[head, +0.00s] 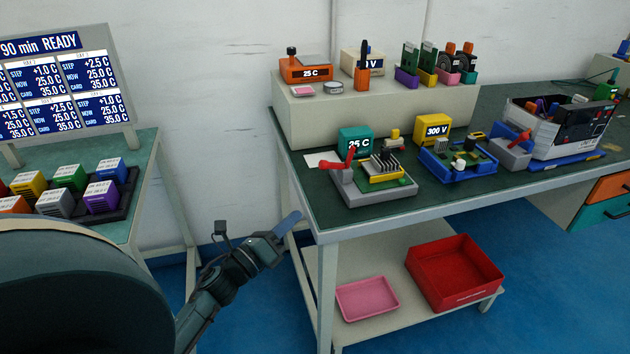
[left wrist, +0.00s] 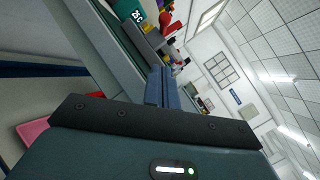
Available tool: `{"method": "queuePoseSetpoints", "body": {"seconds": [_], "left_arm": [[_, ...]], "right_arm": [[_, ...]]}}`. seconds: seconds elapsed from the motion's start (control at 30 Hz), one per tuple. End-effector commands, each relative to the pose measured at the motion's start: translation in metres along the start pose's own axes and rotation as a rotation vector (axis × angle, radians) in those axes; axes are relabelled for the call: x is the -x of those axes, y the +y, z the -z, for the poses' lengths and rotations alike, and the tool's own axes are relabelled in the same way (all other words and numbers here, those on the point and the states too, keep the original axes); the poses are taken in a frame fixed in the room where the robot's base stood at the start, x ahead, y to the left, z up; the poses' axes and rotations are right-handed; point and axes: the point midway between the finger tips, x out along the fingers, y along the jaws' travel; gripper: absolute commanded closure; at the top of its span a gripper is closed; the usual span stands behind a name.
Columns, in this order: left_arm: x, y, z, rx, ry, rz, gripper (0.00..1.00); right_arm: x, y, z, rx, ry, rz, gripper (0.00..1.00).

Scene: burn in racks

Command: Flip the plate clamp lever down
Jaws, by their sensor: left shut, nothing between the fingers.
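A grey base plate fixture (head: 374,194) sits at the near left corner of the bench, with a finned block on a yellow piece upon it. A red lever (head: 338,163) on a grey block at the fixture's left side is raised and tilted; red also shows in the left wrist view (left wrist: 166,19). My left gripper (head: 288,224) is shut and empty, left of the bench corner and below the bench top, apart from the lever. Its closed fingers show in the left wrist view (left wrist: 161,86). My right gripper is not in view.
A second red lever (head: 518,139) stands on a grey block by the blue tray (head: 455,169). A green "25 C" box (head: 355,140) stands behind the grey fixture. A red bin (head: 452,272) and a pink tray (head: 367,298) lie on the lower shelf. Floor is clear between the benches.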

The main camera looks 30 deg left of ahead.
Motion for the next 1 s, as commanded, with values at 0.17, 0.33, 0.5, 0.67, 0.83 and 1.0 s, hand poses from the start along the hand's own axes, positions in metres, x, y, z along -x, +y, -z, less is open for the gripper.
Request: {"method": "queuePoseSetpoints", "body": {"seconds": [0.17, 0.33, 0.5, 0.67, 0.83, 1.0], "left_arm": [[-0.041, -0.001, -0.002, 0.0, -0.002, 0.002, 1.0], [-0.076, -0.001, -0.002, 0.001, -0.002, 0.001, 1.0], [-0.095, -0.002, -0.019, -0.003, 0.0, 0.001, 1.0], [-0.103, 0.0, -0.027, 0.001, 0.001, -0.001, 1.0], [-0.105, 0.0, -0.028, 0.002, 0.0, -0.001, 1.0], [-0.105, 0.0, -0.028, 0.002, 0.0, -0.001, 1.0]], "right_arm": [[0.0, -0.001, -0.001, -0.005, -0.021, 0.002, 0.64], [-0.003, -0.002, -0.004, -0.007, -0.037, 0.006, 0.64], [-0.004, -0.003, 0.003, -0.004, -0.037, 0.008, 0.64], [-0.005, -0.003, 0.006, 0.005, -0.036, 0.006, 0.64], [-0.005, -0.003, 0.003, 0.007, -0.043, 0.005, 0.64], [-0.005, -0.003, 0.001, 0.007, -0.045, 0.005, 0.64]]}}
